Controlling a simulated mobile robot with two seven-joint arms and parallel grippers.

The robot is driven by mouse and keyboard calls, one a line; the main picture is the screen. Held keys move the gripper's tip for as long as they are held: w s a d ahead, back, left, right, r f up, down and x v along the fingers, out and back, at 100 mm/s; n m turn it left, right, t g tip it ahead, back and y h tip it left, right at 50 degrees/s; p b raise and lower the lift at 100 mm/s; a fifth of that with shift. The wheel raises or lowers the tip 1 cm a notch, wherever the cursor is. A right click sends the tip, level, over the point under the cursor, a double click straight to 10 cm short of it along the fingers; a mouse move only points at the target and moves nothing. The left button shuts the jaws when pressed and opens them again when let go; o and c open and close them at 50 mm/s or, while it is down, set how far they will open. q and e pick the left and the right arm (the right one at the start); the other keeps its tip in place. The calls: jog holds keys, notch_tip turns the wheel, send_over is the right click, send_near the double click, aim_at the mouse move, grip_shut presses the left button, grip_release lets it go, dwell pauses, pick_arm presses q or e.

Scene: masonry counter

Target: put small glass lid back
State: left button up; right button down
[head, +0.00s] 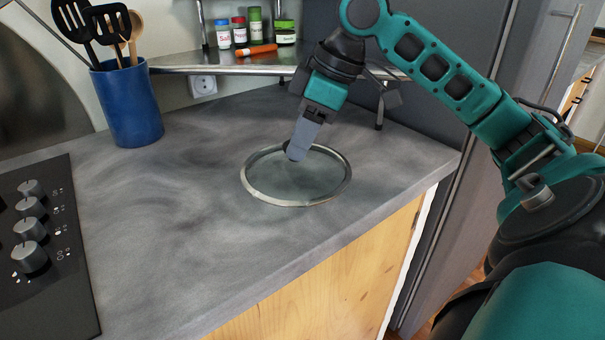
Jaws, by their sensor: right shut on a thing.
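The glass lid (270,178) is a clear round disc with a metal rim. It lies flat, or nearly flat, over the grey counter in the middle of the head view; I cannot tell whether it touches the counter. My right gripper (294,154) comes down from above and is shut on the lid near its far side. The fingers hide the part they hold, most likely the dark knob. My left gripper is not in view.
A black cooktop (50,265) with several knobs is at the left. A blue utensil holder (128,105) stands at the back left. A metal shelf (230,67) with spice jars (254,26) is behind the lid. The counter (190,230) around the lid is clear.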

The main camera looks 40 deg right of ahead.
notch_tip(320, 180, down, 4)
jog(key=shift+f+b, duration=0.1)
jog(key=shift+b, duration=0.85)
jog(key=shift+f, duration=0.1)
jog(key=shift+f, duration=0.15)
jog(key=c, duration=0.6)
grip_release()
